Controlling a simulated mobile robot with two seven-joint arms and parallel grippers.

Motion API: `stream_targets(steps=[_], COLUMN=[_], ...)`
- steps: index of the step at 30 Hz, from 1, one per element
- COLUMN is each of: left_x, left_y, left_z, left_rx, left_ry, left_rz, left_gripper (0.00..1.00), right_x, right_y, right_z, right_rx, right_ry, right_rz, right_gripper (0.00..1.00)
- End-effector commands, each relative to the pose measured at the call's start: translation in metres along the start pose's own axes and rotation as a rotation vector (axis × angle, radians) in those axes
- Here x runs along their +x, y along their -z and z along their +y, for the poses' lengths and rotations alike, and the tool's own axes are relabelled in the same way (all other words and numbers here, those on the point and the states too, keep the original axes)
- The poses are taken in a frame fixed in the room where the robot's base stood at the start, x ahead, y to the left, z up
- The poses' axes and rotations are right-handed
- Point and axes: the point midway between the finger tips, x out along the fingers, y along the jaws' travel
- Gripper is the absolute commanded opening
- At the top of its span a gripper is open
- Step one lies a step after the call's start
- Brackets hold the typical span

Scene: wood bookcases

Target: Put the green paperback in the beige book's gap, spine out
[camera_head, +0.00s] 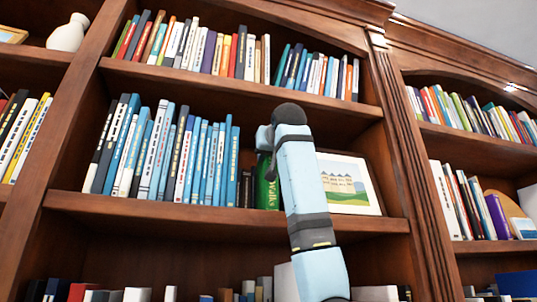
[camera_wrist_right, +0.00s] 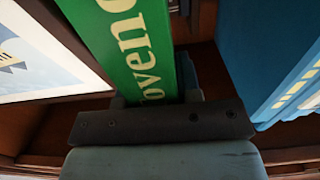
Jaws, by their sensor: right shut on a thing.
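The green paperback (camera_head: 268,192) is upright at the middle shelf of the central bookcase, between the row of blue books and a framed picture. In the right wrist view the green spine (camera_wrist_right: 122,45) rises from the dark gripper (camera_wrist_right: 155,105), with large pale letters. I cannot pick out the beige book or its gap for certain. My left gripper is not in view.
Blue and white books (camera_head: 165,150) fill the shelf's left; a blue one (camera_wrist_right: 265,55) stands close in the wrist view. The framed picture (camera_head: 347,184) leans at the right; it also shows in the wrist view (camera_wrist_right: 35,55). Shelf boards (camera_head: 150,208) and an upright (camera_head: 400,150) bound the space.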

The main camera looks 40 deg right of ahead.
Motion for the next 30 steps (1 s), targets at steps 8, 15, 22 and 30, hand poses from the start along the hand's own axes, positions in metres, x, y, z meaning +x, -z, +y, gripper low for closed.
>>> stream_targets(steps=[8, 15, 22, 30], left_x=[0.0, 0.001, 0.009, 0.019], left_y=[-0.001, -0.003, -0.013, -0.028], left_z=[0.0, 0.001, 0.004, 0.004], left_rx=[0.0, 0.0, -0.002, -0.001], left_ry=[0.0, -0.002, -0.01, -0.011], left_rz=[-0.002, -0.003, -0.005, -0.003], left_gripper=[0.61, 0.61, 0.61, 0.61], right_x=[0.0, -0.001, -0.035, -0.098], right_y=[0.0, -0.001, -0.003, -0.002], right_z=[0.0, 0.0, 0.0, 0.0], right_rx=[0.0, 0.0, 0.001, 0.001], right_ry=[0.0, 0.0, 0.001, 0.002], right_rz=[0.0, -0.001, 0.003, 0.004], right_gripper=[0.61, 0.61, 0.61, 0.61])
